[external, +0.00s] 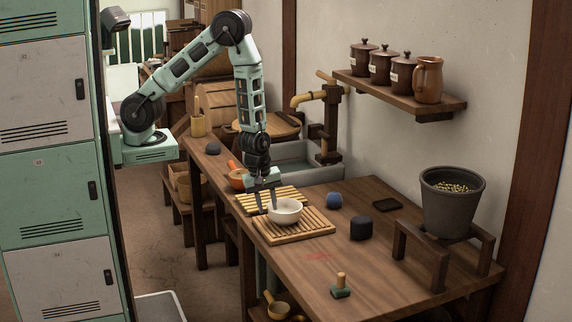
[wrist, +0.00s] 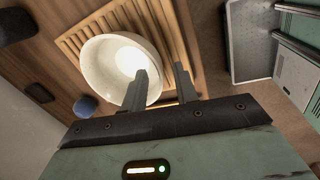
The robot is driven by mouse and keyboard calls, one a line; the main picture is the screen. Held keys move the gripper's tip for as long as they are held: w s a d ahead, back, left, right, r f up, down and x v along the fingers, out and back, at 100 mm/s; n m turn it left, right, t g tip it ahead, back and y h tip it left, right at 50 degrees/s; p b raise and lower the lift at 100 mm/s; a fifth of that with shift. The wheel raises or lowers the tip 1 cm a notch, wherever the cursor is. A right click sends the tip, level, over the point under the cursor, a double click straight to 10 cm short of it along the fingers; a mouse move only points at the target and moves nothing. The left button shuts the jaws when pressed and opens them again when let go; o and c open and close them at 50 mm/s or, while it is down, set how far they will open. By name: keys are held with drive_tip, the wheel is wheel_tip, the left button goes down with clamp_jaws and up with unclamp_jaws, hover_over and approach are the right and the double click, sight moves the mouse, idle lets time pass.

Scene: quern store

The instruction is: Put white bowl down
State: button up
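The white bowl (external: 285,212) is upright on the front slatted wooden rack (external: 312,228) on the worktable and appears to rest on it. In the wrist view the bowl (wrist: 98,72) is on the slats (wrist: 72,42). My gripper (external: 266,203) is at the bowl's left side, pointing down. In the wrist view one finger of my gripper (wrist: 161,75) is over the inside of the bowl and the other is outside its rim. The fingers are apart, with gaps beside the rim. The bowl's underside is hidden.
A blue ball (external: 334,201), a dark block (external: 361,228) and a green stamp-like piece (external: 341,287) stand around the front rack. A grey pot (external: 452,205) stands at right. The table's front middle is clear.

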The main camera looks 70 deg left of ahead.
drive_tip(key=shift+w+f, duration=0.15)
drive_tip(key=shift+f, duration=0.7)
clamp_jaws()
drive_tip(key=shift+r, duration=0.15)
